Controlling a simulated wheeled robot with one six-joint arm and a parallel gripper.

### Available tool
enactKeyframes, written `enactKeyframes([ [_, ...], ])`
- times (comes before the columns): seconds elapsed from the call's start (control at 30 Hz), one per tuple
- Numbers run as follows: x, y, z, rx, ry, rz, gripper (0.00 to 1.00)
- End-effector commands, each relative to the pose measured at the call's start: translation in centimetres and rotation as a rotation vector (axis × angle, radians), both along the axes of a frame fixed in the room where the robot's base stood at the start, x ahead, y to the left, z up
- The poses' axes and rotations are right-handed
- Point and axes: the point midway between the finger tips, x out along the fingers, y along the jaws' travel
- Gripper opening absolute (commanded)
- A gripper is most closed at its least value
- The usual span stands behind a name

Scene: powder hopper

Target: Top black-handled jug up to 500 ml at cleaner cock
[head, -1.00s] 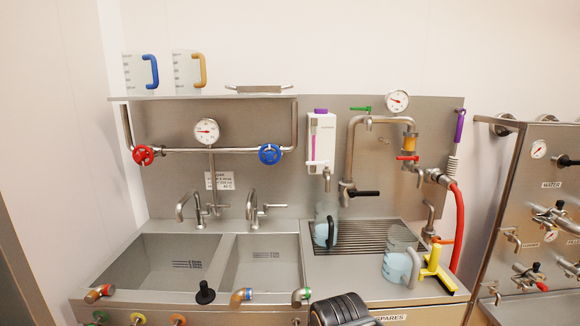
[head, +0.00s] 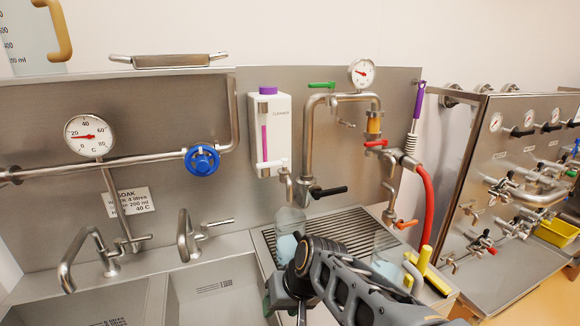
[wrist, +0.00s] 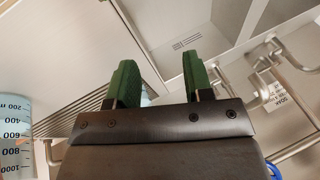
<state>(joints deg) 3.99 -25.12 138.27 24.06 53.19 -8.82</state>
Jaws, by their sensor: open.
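A clear jug with blue liquid (head: 287,246) stands on the drain grille, below the cleaner cock (head: 286,182) of the white cleaner dispenser (head: 270,135). My arm hides its lower right side, and its handle is hidden. I cannot read its level. My gripper (wrist: 160,80) is open and empty, its green fingers apart over the sink edge. In the head view it hangs in front of the jug. A graduated jug (wrist: 14,130) with blue liquid shows at the left edge of the wrist view; I cannot tell which jug it is.
A black-levered cock (head: 326,192) hangs over the grille (head: 345,228). Sink taps (head: 186,235) stand to the left.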

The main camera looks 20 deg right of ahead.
Motion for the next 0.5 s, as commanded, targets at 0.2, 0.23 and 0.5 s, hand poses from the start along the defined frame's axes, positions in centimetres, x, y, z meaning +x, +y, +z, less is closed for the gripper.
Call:
enactKeyframes([
  [0.2,7.9,1.9,7.1,0.486,-0.072,-0.180,0.47],
  [0.23,9.1,1.7,8.1,0.547,-0.096,-0.209,0.47],
  [0.5,18.1,-3.4,15.2,0.955,-0.345,-0.457,0.47],
])
